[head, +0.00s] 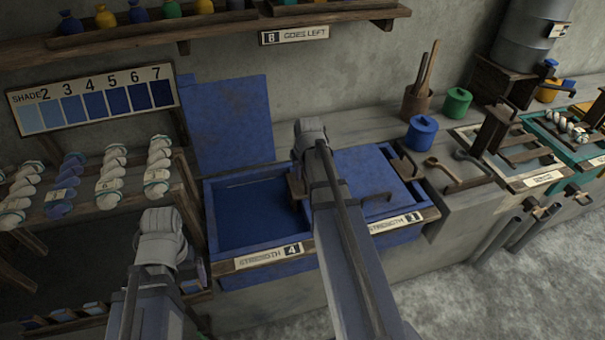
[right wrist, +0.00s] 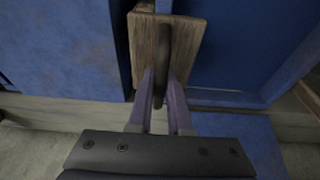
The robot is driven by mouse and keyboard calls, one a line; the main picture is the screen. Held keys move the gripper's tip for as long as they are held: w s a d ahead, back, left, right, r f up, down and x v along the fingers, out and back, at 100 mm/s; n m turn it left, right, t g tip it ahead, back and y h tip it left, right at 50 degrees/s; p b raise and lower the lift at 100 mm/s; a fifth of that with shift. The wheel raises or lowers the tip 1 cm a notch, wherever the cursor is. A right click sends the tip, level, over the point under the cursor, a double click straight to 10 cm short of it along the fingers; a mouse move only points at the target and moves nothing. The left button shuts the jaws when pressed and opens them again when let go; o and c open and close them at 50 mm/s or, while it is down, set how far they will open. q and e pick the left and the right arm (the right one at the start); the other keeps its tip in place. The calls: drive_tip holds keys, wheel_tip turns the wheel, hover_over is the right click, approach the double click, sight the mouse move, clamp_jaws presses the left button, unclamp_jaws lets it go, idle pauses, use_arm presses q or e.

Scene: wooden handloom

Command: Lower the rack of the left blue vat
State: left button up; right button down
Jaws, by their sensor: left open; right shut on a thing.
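The left blue vat (head: 263,257) has its lid (head: 228,115) swung up at the back. Dark blue liquid (head: 250,212) shows inside; no rack frame is visible there. A wooden block (head: 296,187) stands at its right edge, partly hidden by my right arm. In the right wrist view, the fingers of my right gripper (right wrist: 160,98) are closed on a dark upright handle (right wrist: 164,50) in front of this wooden block (right wrist: 145,40). My left gripper (head: 180,258) is open and empty, left of the vat's front corner; its fingertips are hard to make out.
The blue vat to the right (head: 365,172) has its lid down. Skeins (head: 110,175) lie on a rack at left. A wooden shelf (head: 205,27) hangs above. A blue jar (head: 421,133) and a green jar (head: 457,102) stand on the counter. Open floor (head: 520,290) lies at right.

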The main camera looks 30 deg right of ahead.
sight(302, 183)
drive_tip(key=shift+f+b, duration=2)
drive_tip(key=shift+f, duration=0.35)
drive_tip(key=shift+s, duration=0.1)
unclamp_jaws()
wheel_tip(302, 183, up, 7)
drive_tip(key=p, duration=0.7)
drive_tip(key=shift+r, duration=0.15)
